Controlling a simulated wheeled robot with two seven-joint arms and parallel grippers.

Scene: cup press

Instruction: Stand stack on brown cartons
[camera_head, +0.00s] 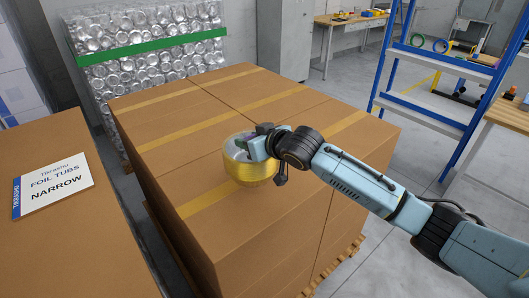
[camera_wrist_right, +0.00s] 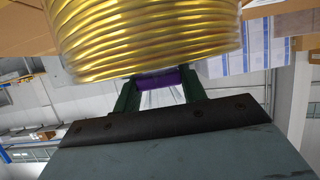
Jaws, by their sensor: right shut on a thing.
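The stack (camera_head: 250,172) of nested foil tubs is gold outside and silver inside, and looks upright. It is over the near part of the brown cartons' top (camera_head: 290,105); I cannot tell whether its base touches them. My right gripper (camera_head: 258,146) is at the stack's right side and shut on it. In the right wrist view the stack's ridged gold side (camera_wrist_right: 150,35) fills the top, and the green fingers (camera_wrist_right: 158,85) reach up to it with a purple piece between them. My left gripper is not in view.
A carton with a "FOIL TUBS NARROW" label (camera_head: 53,186) stands at the left. Wrapped silver goods (camera_head: 155,65) with a green band stand behind. A blue ladder frame (camera_head: 425,90) and workbenches are at the right. The cartons' top is otherwise clear.

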